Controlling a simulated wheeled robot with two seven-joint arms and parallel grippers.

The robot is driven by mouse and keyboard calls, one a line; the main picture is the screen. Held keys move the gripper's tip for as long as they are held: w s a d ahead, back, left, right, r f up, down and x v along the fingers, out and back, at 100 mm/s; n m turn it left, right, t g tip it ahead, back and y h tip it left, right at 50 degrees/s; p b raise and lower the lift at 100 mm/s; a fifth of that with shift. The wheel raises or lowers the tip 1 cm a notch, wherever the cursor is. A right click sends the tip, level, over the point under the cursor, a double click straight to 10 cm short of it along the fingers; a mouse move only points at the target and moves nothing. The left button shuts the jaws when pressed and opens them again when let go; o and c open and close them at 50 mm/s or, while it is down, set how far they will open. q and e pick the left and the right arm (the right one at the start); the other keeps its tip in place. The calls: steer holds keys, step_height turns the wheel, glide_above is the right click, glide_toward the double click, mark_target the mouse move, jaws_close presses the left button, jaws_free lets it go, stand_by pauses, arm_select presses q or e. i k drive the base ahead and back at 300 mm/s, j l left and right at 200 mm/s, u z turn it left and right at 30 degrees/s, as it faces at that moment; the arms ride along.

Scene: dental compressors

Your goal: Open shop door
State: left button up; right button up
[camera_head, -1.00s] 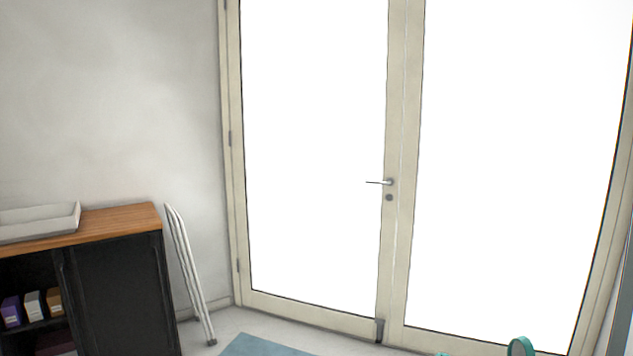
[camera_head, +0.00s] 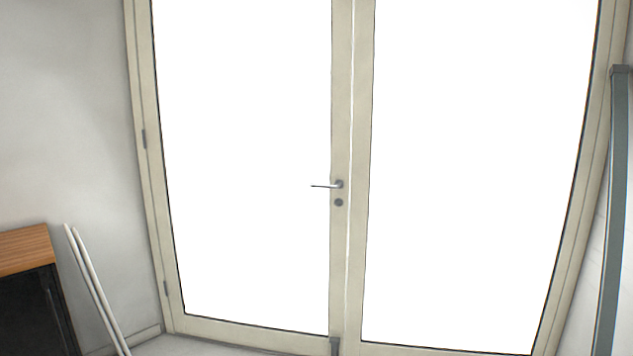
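The shop door is a pair of tall glazed leaves with cream frames and bright white panes. The left leaf (camera_head: 340,120) carries a silver lever handle (camera_head: 327,185) that points left, with a round lock (camera_head: 338,202) below it. The right leaf (camera_head: 362,250) stands beside it, and a thin bright line runs between the two. Both leaves look closed. Hinges (camera_head: 144,139) show along the left edge of the left leaf. Neither of my grippers is in view.
A black cabinet with a wooden top (camera_head: 25,250) stands at the lower left. White folded poles (camera_head: 95,285) lean against the wall between cabinet and door. A grey upright post (camera_head: 614,200) stands at the right. The floor before the door barely shows.

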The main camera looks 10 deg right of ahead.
mark_target(247, 104)
steer(key=i+l, duration=0.1)
steer(key=i, duration=2.35)
steer(key=z, duration=2.15)
steer(key=k+l, duration=0.05)
